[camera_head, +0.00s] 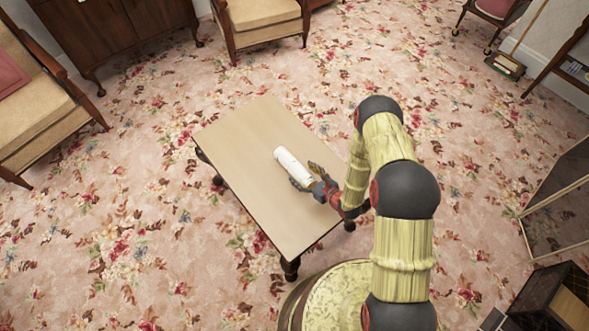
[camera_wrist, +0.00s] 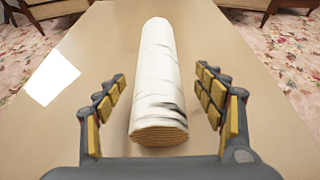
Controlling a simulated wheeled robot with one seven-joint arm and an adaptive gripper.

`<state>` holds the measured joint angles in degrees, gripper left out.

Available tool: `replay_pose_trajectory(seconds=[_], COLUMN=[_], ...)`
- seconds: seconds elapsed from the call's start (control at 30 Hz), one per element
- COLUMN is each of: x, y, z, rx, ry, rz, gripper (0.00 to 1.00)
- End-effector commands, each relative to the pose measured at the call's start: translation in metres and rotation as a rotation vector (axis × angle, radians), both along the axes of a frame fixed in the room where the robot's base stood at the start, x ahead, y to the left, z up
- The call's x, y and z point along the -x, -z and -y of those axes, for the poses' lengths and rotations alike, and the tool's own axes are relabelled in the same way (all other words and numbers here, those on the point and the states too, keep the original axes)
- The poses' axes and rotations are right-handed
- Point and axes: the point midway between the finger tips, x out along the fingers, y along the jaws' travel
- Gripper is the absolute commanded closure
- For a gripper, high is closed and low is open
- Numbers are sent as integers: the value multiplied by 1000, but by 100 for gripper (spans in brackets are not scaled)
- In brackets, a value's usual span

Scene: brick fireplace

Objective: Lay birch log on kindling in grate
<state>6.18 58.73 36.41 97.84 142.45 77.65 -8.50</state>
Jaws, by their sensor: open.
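The birch log (camera_head: 291,166) is a white cylinder lying on its side on a low wooden table. In the wrist view the log (camera_wrist: 157,80) points away from me, its brown cut end (camera_wrist: 159,135) nearest. My gripper (camera_head: 307,178) is at the log's near end, over the table. The kindling and the grate cannot be made out in either view.
The table (camera_head: 240,160) has bare top around the log. Armchairs (camera_head: 40,95) and a wooden cabinet (camera_head: 120,35) stand at the far and left sides. Floral carpet is clear around the table.

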Motion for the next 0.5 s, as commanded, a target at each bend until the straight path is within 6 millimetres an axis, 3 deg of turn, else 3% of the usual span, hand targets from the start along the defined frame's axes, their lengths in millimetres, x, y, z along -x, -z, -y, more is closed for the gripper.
replay_pose_trajectory(seconds=[0.23, 0.5], x=[-27, -31], y=[13, 13], z=[-21, -23], rx=[1, 1], ry=[-3, -1], rz=[1, -1], gripper=[31, 31])
